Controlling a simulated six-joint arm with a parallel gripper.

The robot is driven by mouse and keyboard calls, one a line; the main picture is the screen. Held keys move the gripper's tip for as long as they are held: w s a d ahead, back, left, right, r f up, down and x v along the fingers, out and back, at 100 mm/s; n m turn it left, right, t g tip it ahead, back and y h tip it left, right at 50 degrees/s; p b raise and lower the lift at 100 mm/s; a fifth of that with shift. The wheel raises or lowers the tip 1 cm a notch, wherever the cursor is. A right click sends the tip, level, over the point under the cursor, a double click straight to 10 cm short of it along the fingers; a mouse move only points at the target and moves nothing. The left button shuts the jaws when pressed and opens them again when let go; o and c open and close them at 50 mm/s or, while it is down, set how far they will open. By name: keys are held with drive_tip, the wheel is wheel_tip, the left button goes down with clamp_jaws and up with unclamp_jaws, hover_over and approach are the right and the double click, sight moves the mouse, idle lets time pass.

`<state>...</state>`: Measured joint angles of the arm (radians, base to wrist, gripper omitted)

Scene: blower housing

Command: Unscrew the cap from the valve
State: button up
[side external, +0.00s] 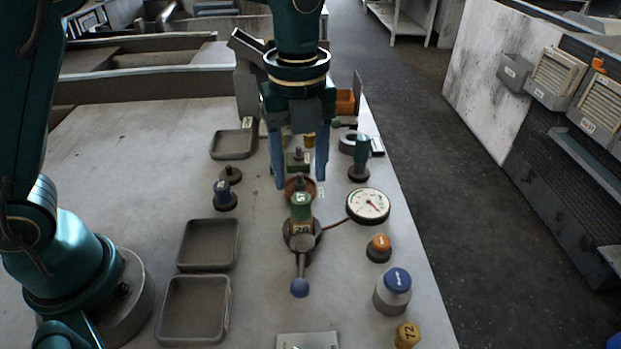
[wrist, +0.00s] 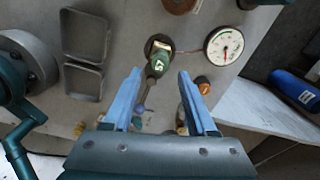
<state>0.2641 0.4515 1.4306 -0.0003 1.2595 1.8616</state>
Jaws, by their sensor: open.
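The valve (side external: 301,240) stands on the table with a lever ending in a blue ball (side external: 300,288). A green cap (side external: 301,208) with a white marking sits upright on top of it. In the wrist view the cap (wrist: 158,62) shows just beyond the fingertips, in the gap between them. My gripper (side external: 300,184) points down with its two blue fingers apart and nothing between them. In the side view the fingertips appear above and behind the cap, not touching it. In the wrist view both fingers of my gripper (wrist: 159,74) are spread wide.
A dial gauge (side external: 368,205) is joined to the valve by a thin line. A brown round part (side external: 300,187) is behind the valve. An orange-topped knob (side external: 379,247) and a blue-topped jar (side external: 393,292) stand right. Empty grey trays (side external: 208,222) lie left.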

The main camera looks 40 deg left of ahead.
sight(301, 197)
drive_tip(key=m, duration=0.2)
drive_tip(key=shift+m, duration=0.4)
drive_tip(key=shift+f, duration=3.5)
clamp_jaws()
unclamp_jaws()
drive_tip(key=shift+r, duration=0.4)
clamp_jaws()
